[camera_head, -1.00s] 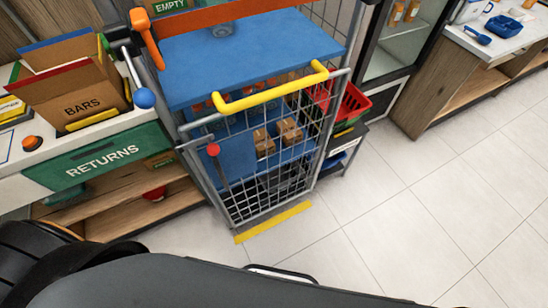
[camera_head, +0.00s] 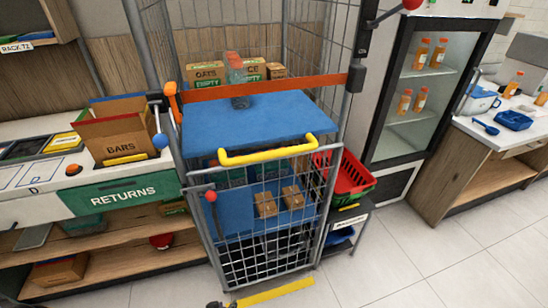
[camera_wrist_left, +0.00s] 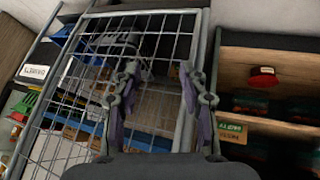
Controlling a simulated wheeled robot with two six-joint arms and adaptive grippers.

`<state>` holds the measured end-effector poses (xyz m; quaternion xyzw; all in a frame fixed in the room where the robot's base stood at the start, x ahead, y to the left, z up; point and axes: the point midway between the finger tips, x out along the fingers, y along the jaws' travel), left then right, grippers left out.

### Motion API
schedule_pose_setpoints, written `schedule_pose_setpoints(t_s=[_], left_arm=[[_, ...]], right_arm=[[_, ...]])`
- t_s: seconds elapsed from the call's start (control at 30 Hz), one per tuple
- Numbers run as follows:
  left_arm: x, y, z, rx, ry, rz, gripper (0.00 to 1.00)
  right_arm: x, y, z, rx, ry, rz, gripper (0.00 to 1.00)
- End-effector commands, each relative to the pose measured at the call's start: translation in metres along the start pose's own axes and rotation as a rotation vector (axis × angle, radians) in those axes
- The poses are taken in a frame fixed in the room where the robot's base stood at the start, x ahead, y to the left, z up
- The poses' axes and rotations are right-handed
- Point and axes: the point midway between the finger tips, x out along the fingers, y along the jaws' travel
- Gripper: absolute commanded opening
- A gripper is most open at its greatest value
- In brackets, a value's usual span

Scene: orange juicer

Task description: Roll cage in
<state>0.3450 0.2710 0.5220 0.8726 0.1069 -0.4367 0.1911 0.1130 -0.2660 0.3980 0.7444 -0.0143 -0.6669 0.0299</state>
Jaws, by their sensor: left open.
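The roll cage (camera_head: 188,205) stands upright in the middle of the head view, with wire mesh sides, a blue shelf (camera_head: 250,118), a yellow handle (camera_head: 265,156) on its front gate and an orange strap (camera_head: 265,88) across it. A red-knobbed latch (camera_head: 211,197) is on the gate's left side. In the left wrist view, my left gripper (camera_wrist_left: 160,105) is open, its two fingers apart, facing the cage mesh (camera_wrist_left: 75,95) and a grey upright post. I see nothing between the fingers, and contact with the cage cannot be told. My right gripper is not in view.
The returns counter (camera_head: 125,197) stands left of the cage, with a BARS box (camera_head: 122,148) on it. A red basket (camera_head: 350,180) and a glass-door fridge (camera_head: 425,85) stand to the right. Open tiled floor (camera_head: 410,260) lies at front right. Small cartons (camera_head: 266,203) sit inside the cage.

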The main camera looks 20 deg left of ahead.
Motion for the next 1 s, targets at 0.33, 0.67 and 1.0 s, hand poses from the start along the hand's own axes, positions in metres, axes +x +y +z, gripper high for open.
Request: schedule_pose_setpoints(t_s=[0.33,0.67,1.0], left_arm=[[-0.124,0.147,-0.234,-0.476,0.379,0.449,0.43],[-0.331,0.246,-0.353,-0.807,0.475,0.989,0.43],[-0.335,0.258,-0.369,-0.825,0.480,1.023,0.43]], right_arm=[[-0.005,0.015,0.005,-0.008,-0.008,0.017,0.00],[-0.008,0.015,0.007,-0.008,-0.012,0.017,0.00],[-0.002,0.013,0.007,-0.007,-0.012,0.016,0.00]])
